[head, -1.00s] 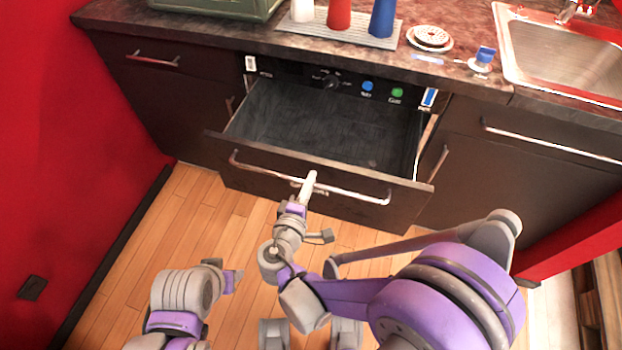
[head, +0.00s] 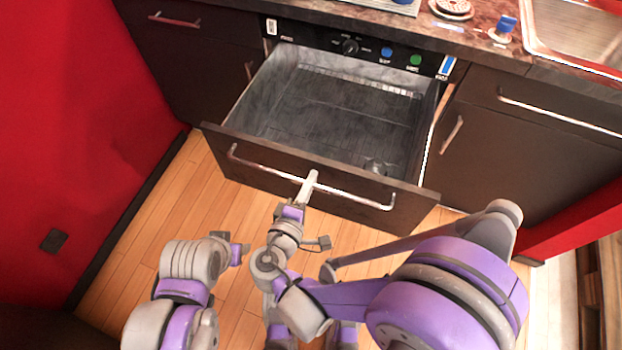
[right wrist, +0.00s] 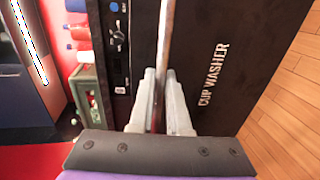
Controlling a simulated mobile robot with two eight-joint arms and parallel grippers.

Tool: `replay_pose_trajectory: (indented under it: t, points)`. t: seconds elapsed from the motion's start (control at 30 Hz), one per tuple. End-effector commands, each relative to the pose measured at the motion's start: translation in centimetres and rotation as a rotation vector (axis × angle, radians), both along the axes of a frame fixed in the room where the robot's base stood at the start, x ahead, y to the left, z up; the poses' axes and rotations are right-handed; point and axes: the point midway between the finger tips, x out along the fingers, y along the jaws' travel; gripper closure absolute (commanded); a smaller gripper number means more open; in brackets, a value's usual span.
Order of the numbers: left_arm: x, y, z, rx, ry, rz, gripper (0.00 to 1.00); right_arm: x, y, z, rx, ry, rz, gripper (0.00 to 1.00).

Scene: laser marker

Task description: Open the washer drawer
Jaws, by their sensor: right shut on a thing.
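The washer drawer (head: 230,138) is pulled out from under the counter. Its grey inside shows in the head view, with no cups seen in it. A long metal handle (head: 352,193) runs across its dark front. My right gripper (head: 310,180) is shut on the handle near its middle. In the right wrist view the handle (right wrist: 166,40) passes between the two fingers (right wrist: 160,100), beside the "CUP WASHER" lettering (right wrist: 213,75). My left gripper (head: 240,254) is low at the left, apart from the drawer; its fingers are too small to read.
The control panel (head: 350,46) with a knob and blue and green buttons is above the drawer. Closed cabinets stand left (head: 190,60) and right (head: 540,140). A red wall (head: 80,100) is at the left. Clear wooden floor (head: 140,270) lies below the drawer.

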Motion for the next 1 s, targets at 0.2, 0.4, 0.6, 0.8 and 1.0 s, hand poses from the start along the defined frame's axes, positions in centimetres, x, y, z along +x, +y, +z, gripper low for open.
replay_pose_trajectory:
  t: [0.2, 0.4, 0.6, 0.8, 1.0]
  points:
    - [0.0, 0.0, 0.0, 0.0, 0.0, 0.0, 0.5, 0.0, 0.0, 0.0, 0.0, -0.001, 0.0, 0.76]
    - [0.0, 0.0, 0.0, 0.0, 0.0, 0.0, 0.5, 0.0, 0.0, 0.0, 0.0, 0.0, 0.0, 0.55]
    - [0.0, 0.0, 0.0, 0.0, 0.0, 0.0, 0.5, 0.0, 0.0, 0.0, 0.0, 0.0, 0.0, 0.55]
    - [0.0, 0.0, 0.4, 0.0, -0.001, 0.0, 0.5, -1.8, 0.8, 0.5, 0.001, 0.0, 0.005, 0.55]
    - [-0.1, 0.0, 1.0, 0.0, -0.003, 0.0, 0.5, -5.8, 2.1, 1.3, 0.002, -0.001, 0.007, 0.55]
